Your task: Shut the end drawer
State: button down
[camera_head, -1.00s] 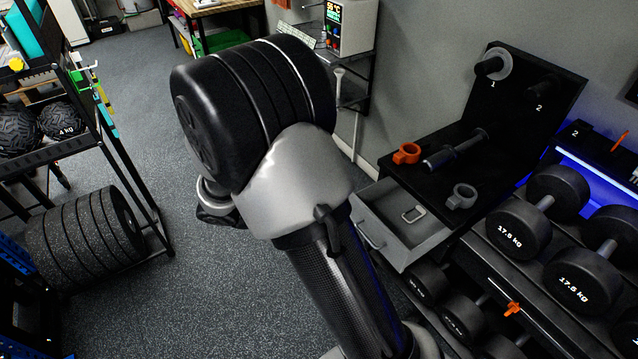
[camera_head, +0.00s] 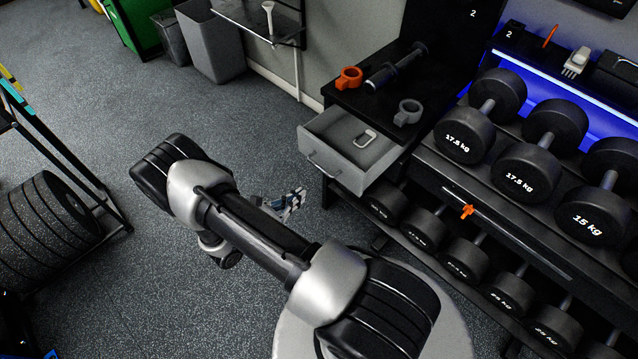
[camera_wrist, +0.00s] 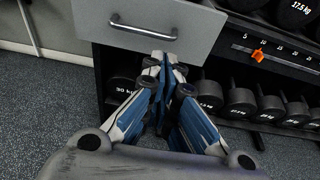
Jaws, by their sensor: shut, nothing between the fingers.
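The end drawer (camera_head: 352,150) is pulled open from the black bench at the end of the dumbbell rack, with a small metal piece lying inside. Its grey front and bar handle (camera_wrist: 143,28) fill the upper part of the wrist view. My gripper (camera_head: 292,199) is below and in front of the drawer in the head view, partly hidden behind my arm.
An orange collar (camera_head: 349,77), a grey collar (camera_head: 408,112) and a dumbbell handle (camera_head: 396,66) lie on the bench top. Dumbbells (camera_head: 527,171) fill the rack at right. A plate rack (camera_head: 45,225) stands at left. The floor between is clear.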

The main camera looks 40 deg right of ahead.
jog(key=b+x, duration=0.2)
jog(key=x, duration=0.7)
jog(key=shift+d, duration=0.3)
jog(key=shift+f, duration=0.1)
